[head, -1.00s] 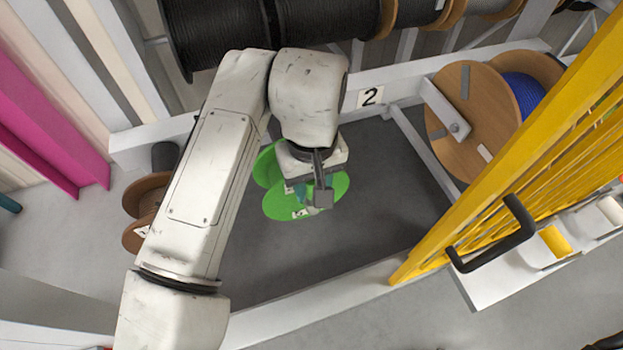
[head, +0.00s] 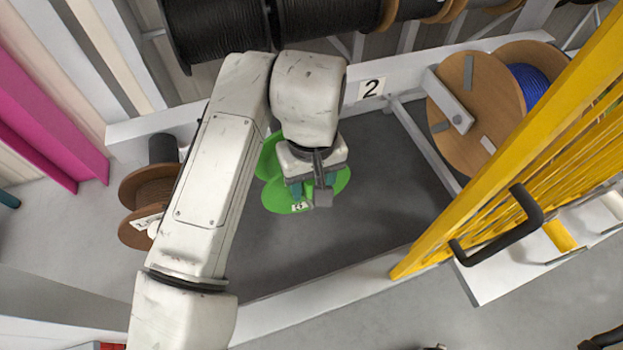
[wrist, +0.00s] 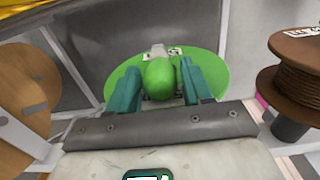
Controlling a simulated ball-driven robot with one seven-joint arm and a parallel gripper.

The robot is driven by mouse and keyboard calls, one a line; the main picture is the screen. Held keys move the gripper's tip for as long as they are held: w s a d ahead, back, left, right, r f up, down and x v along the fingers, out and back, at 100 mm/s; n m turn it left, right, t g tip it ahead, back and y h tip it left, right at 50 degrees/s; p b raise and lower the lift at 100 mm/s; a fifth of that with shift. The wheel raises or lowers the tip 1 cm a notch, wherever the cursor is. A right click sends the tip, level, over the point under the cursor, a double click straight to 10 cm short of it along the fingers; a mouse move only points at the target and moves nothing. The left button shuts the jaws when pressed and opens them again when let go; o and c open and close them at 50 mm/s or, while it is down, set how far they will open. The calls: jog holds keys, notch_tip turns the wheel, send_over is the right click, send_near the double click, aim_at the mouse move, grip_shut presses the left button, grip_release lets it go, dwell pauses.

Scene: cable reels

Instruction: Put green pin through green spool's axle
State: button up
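The green spool (head: 280,196) stands on the dark floor of the bay, partly hidden by my gripper (head: 312,190) in the head view. In the wrist view its round green flange (wrist: 215,70) lies straight beyond the fingers, with a pale part (wrist: 157,51) near its middle. The green pin (wrist: 160,78) shows as a rounded green end between the two teal fingers of my gripper (wrist: 161,80). The fingers appear to press on it from both sides. The pin's far end and the spool's axle opening are hidden.
A brown reel (head: 145,200) stands left of the bay, and a wooden reel with blue cable (head: 475,110) stands to the right. A yellow barrier (head: 500,160) with a black handle bounds the right side. Black cable reels (head: 220,35) line the back. Dark floor (head: 350,230) lies clear around the spool.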

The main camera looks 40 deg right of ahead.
jog(key=shift+o, duration=1.2)
jog(key=shift+r, duration=0.1)
notch_tip(320, 180, up, 11)
jog(key=shift+f+b, duration=0.2)
jog(key=shift+b, duration=0.15)
